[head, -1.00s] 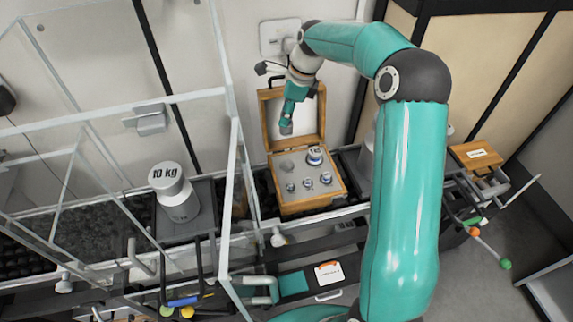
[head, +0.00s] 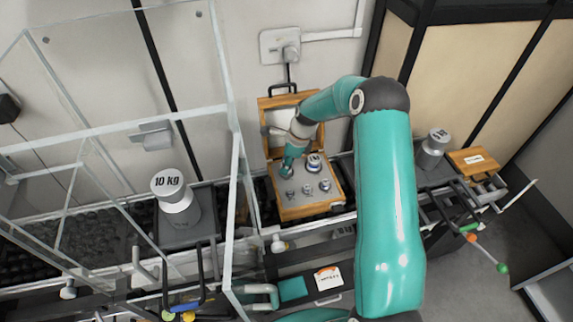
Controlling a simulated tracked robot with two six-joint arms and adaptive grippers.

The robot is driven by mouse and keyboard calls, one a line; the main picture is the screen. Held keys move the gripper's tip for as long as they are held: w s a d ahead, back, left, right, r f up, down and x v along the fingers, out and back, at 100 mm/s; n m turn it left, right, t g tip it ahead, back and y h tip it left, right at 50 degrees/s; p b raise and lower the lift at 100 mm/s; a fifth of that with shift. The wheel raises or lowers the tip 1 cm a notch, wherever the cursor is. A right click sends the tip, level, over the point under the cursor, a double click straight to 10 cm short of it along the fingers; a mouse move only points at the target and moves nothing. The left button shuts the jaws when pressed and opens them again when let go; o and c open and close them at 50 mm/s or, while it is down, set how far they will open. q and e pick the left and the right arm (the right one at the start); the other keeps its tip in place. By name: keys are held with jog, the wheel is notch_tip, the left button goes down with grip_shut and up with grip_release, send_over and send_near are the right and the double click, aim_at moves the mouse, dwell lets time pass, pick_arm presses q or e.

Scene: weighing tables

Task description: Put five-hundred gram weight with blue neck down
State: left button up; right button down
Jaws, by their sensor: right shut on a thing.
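An open wooden weight case (head: 312,212) stands on the dark bench with its lid up against the wall. Several metal weights sit in its grey insert. The largest of them (head: 314,162) stands at the back right, and smaller ones (head: 308,189) stand in a row at the front. My right gripper (head: 286,170) is down over the back left part of the insert. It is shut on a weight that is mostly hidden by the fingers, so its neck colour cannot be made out. I cannot tell whether the weight touches the insert. My left gripper is not in view.
A 10 kg weight (head: 174,192) stands left of the case, behind the clear frame of a glass enclosure (head: 237,175). Handles and tools line the front edge.

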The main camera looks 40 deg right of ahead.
jog(key=shift+f, duration=0.65)
jog(key=c, duration=0.8)
grip_release()
